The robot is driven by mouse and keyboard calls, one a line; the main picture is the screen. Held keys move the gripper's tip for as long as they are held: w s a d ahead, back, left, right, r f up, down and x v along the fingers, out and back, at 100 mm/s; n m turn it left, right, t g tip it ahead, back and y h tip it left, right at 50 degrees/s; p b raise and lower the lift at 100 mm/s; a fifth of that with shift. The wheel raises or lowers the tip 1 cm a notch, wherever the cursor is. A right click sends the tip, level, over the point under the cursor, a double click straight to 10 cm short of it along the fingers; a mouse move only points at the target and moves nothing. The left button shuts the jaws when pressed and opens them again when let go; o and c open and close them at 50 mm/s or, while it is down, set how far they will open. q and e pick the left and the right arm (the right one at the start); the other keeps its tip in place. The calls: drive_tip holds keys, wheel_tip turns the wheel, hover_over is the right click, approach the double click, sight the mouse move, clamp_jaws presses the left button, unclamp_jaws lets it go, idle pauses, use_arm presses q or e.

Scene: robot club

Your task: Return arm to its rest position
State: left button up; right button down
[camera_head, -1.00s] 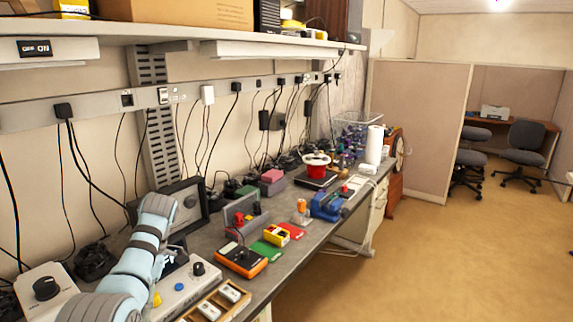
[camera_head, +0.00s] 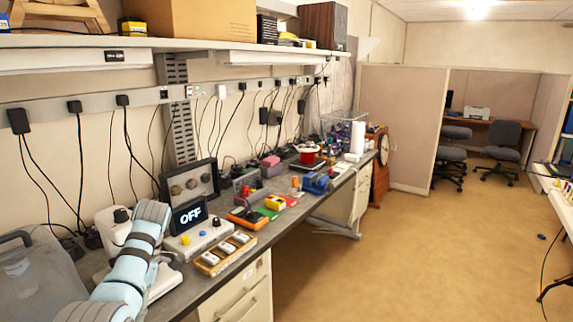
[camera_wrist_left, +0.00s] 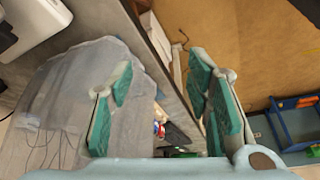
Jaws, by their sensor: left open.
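My left arm (camera_head: 132,262) rises from the lower left of the head view, over the near end of the workbench (camera_head: 240,265). Its gripper does not show there. In the left wrist view my left gripper (camera_wrist_left: 160,108) has its two green-padded fingers spread wide, with nothing between them. Beyond the fingers are a grey surface and the tan floor. My right arm and gripper are in neither view.
Beside my arm stand a display reading OFF (camera_head: 189,214), a button box (camera_head: 197,238) and a wooden tray of switches (camera_head: 225,253). An orange meter (camera_head: 248,218) lies beyond. A shelf (camera_head: 110,42) overhangs the bench.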

use_arm(q)
drive_tip(key=s+d+f+m+t, duration=0.1)
drive_tip(key=s+f+m, duration=0.25)
drive_tip(key=f, duration=0.85)
drive_tip(key=s+f+m+h, duration=0.1)
drive_tip(key=s+f+m, duration=0.3)
drive_tip(key=f, duration=0.7)
drive_tip(key=s+d+f+m+t, duration=0.1)
drive_tip(key=s+f+m, duration=0.3)
drive_tip(key=f, duration=0.8)
drive_tip(key=s+d+f+m+h, duration=0.1)
drive_tip(key=s+d+f+m, duration=0.1)
drive_tip(key=s+f+m, duration=0.8)
drive_tip(key=s+d+f+m, duration=0.1)
drive_tip(key=s+f, duration=0.2)
drive_tip(key=s, duration=0.9)
drive_tip(key=s+d+f+m+t+h, duration=0.1)
drive_tip(key=s+f, duration=0.3)
drive_tip(key=s, duration=0.8)
drive_tip(key=shift+s+d+m+t+b, duration=0.3)
drive_tip(key=shift+d+m+b, duration=0.1)
drive_tip(key=shift+m, duration=0.35)
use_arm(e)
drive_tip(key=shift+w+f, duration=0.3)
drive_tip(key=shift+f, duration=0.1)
